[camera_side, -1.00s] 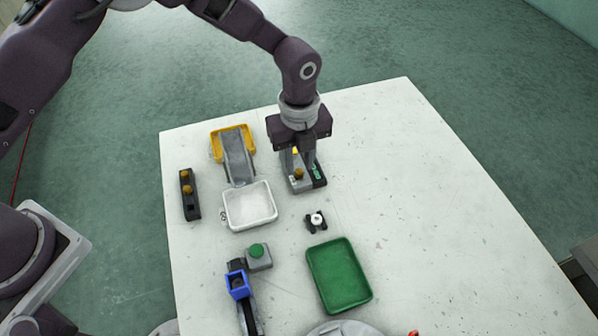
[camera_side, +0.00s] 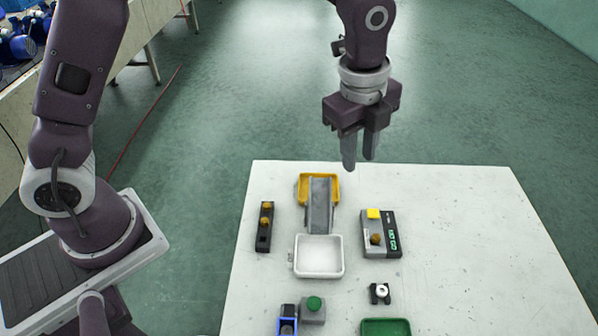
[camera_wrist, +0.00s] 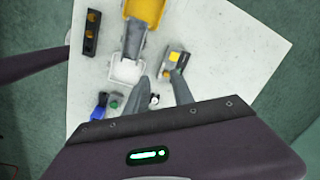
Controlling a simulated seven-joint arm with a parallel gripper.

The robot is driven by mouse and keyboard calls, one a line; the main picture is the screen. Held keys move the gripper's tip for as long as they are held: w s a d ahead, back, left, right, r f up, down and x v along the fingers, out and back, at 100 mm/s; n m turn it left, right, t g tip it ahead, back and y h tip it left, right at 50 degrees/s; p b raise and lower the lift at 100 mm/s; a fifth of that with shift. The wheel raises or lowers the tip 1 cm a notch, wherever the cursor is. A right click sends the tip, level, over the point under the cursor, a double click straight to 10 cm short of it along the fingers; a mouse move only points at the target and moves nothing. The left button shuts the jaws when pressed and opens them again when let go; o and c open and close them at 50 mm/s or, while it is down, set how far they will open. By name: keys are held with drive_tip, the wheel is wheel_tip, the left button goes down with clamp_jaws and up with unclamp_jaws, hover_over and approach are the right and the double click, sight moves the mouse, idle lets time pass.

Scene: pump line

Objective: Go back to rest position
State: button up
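My gripper (camera_side: 359,158) hangs in the air above the far edge of the white table in the side view, fingers pointing down. Its two fingers stand apart with nothing between them. The fingers also show in the wrist view (camera_wrist: 160,78), spread and empty. The grey block with a yellow button and a brown knob (camera_side: 381,235) sits on the table below and to the right of my gripper, clear of it.
On the table are a dark block with brown knobs (camera_side: 265,227), a yellow tray with grey ramp (camera_side: 320,203), a white tray (camera_side: 319,274), a green button box (camera_side: 313,310), a small dark stand (camera_side: 380,293) and a green tray (camera_side: 385,329). The right side is clear.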

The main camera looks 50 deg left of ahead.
drive_tip(key=s+a+r+n+t, duration=0.2)
drive_tip(key=s+a+r+n, duration=0.55)
drive_tip(key=r, duration=0.25)
drive_tip(key=s+a+n+t, duration=0.1)
drive_tip(key=s+a+n, duration=0.2)
drive_tip(key=s+n, duration=0.3)
drive_tip(key=s+a+r+n+t, duration=0.1)
drive_tip(key=s+a+n, duration=0.2)
drive_tip(key=s+n, duration=0.3)
drive_tip(key=s, duration=0.5)
drive_tip(key=shift+a+r+n, duration=0.2)
drive_tip(key=shift+a+n, duration=0.15)
drive_tip(key=shift+a, duration=0.05)
